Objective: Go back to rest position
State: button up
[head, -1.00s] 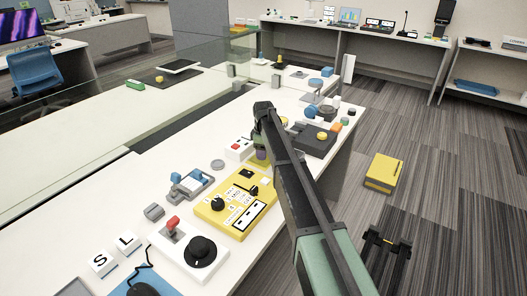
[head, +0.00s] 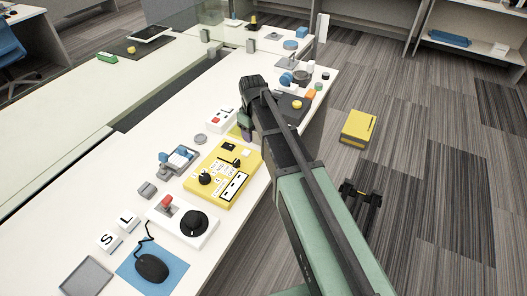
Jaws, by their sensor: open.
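My arm rises from the bottom right and bends over the white workbench (head: 75,215).
A joystick-and-dial box (head: 191,223), a mouse (head: 151,267) on a blue mat (head: 178,274) and letter blocks (head: 107,239) fill the near bench. Small devices crowd its far end.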

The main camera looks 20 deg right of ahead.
jog(key=s+r+m+p, duration=0.2)
jog(key=s+m, duration=0.4)
jog(key=s, duration=1.3)
jog(key=shift+s+r, duration=0.15)
jog(key=shift+s, duration=0.05)
